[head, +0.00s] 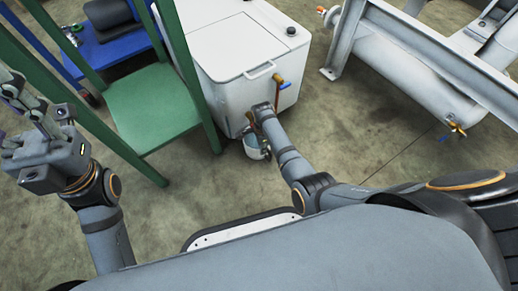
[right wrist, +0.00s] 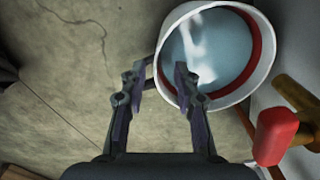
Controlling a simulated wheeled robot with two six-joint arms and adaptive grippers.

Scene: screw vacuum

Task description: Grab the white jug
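The white jug (right wrist: 168,52) has a round white rim, a red band inside and what looks like pale bluish liquid in it. My right gripper (right wrist: 160,76) is open. In the right wrist view one finger is outside the jug's left rim and the other overlaps its opening, with the wall showing between them. I cannot tell whether they touch it. My left gripper (head: 26,104) is at the far left, open and empty, away from the jug.
The white tank (head: 228,62) has a brass tap with a blue handle (head: 285,85). A red-handled valve (right wrist: 274,136) is close right of the jug. A green chair-like frame (head: 150,105) stands left, and grey metal framework with piping (head: 415,70) right. Floor between is clear.

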